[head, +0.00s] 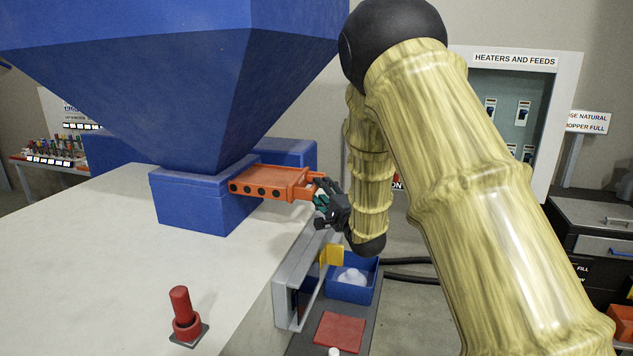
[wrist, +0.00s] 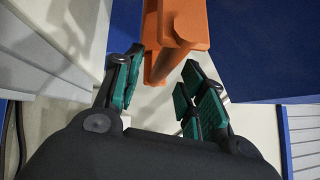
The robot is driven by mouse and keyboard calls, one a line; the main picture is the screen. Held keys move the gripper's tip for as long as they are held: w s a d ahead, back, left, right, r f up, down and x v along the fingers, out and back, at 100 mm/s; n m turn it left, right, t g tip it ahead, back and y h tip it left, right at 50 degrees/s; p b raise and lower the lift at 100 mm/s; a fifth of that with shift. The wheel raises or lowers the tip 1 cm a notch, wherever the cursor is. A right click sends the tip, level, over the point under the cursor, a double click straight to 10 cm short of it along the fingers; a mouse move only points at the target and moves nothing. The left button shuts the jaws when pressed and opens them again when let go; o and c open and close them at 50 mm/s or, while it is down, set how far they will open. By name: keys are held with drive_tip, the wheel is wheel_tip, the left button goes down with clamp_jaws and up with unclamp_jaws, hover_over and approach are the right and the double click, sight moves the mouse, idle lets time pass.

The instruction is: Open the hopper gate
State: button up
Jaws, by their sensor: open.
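The hopper gate (head: 262,184) is an orange slide plate with a row of dark holes along its side. It sticks out to the right from the blue block under the blue hopper (head: 190,80). Its handle end (head: 326,186) is at my gripper (head: 324,204). In the wrist view the orange gate (wrist: 178,22) comes in from the top, with a bar between and just beyond the tips of my gripper (wrist: 158,85). The green-padded fingers are spread, with a gap on each side. I cannot tell whether either finger touches the bar.
A red peg-like part (head: 182,315) stands on the white surface at front left. Below my gripper are a blue bin (head: 350,290) with white contents, a yellow flap (head: 332,254) and a red plate (head: 340,332). A cabinet labelled "HEATERS AND FEEDS" (head: 515,60) stands behind my arm.

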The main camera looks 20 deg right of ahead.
drive_tip(key=shift+x, duration=0.95)
drive_tip(key=shift+w+a+p, duration=0.15)
drive_tip(key=shift+w+p, duration=0.2)
drive_tip(key=shift+s+a+r, duration=0.1)
drive_tip(key=shift+r, duration=0.3)
drive_tip(key=shift+w+f, duration=0.3)
drive_tip(key=shift+w, duration=0.2)
drive_tip(key=shift+s+r, duration=0.2)
drive_tip(key=shift+s, duration=0.05)
drive_tip(key=c, duration=0.7)
clamp_jaws()
